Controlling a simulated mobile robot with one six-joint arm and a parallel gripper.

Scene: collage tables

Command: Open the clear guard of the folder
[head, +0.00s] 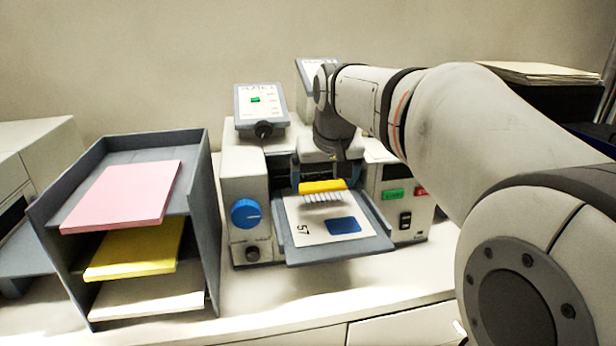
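The folder (246,168) is a light grey machine on the counter, with a blue knob (246,213) at its left front. A grey tray (371,243) juts from its front and bears a white sheet (305,219) marked 57 with a blue patch. A yellow bar (323,186) with pale teeth below it sits at the machine's mouth. My gripper (324,182) points down there, its fingers apart at either end of the bar. I cannot tell whether they touch it. I cannot make out the clear guard; my gripper and wrist cover part of the opening.
A grey shelf rack (205,160) with pink, yellow and white paper stacks stands close on the left. Green and red buttons (393,194) and a black switch (405,220) are on the folder's right front. Small display panels (262,102) rise behind. My arm covers the right side.

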